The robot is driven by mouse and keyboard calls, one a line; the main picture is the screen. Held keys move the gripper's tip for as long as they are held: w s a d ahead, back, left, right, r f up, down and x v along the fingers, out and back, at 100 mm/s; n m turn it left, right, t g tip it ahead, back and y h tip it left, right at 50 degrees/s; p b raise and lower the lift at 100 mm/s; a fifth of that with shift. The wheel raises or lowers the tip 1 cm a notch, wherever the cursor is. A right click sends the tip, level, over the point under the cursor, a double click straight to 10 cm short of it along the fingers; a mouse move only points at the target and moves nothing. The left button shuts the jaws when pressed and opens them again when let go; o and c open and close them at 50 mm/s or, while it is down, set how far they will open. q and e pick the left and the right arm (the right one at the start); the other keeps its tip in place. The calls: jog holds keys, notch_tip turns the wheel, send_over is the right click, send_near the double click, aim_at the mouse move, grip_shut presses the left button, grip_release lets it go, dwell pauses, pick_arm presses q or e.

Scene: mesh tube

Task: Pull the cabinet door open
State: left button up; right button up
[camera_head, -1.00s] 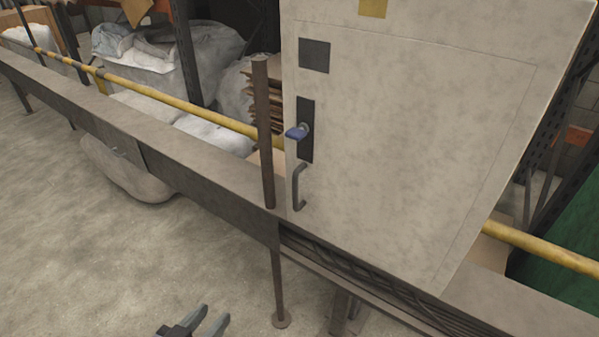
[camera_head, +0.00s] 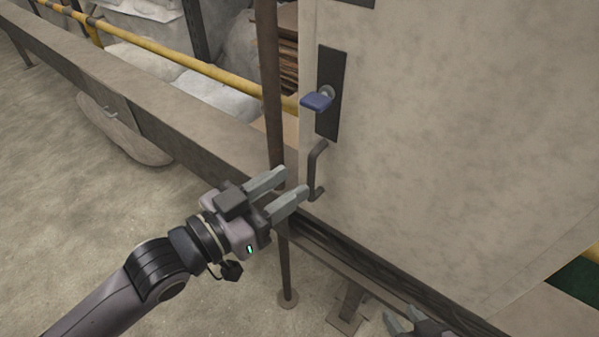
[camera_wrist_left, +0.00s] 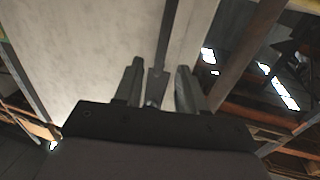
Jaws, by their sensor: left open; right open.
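The cabinet door (camera_head: 450,130) is a large pale stained panel, and it looks closed. A dark C-shaped handle (camera_head: 314,172) is on its lower left edge. Above it, a blue key or latch (camera_head: 317,101) sits on a dark plate. My left gripper (camera_head: 288,184) is open, its fingertips just left of and slightly below the handle; I cannot tell if they touch it. In the left wrist view, a dark bar, probably the handle (camera_wrist_left: 168,38), runs toward the gap between the open fingers (camera_wrist_left: 160,85). My right gripper (camera_head: 398,322) shows partly at the bottom edge, fingers apart.
A rusty upright post (camera_head: 269,80) stands just left of the door. A long grey rail (camera_head: 200,150) and a yellow pipe (camera_head: 180,72) run behind my left arm. White sacks (camera_head: 150,60) lie beyond.

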aim_at(309, 172)
pick_arm(q)
jog(key=shift+x, duration=1.8)
grip_shut()
jog(key=shift+s+a, duration=0.1)
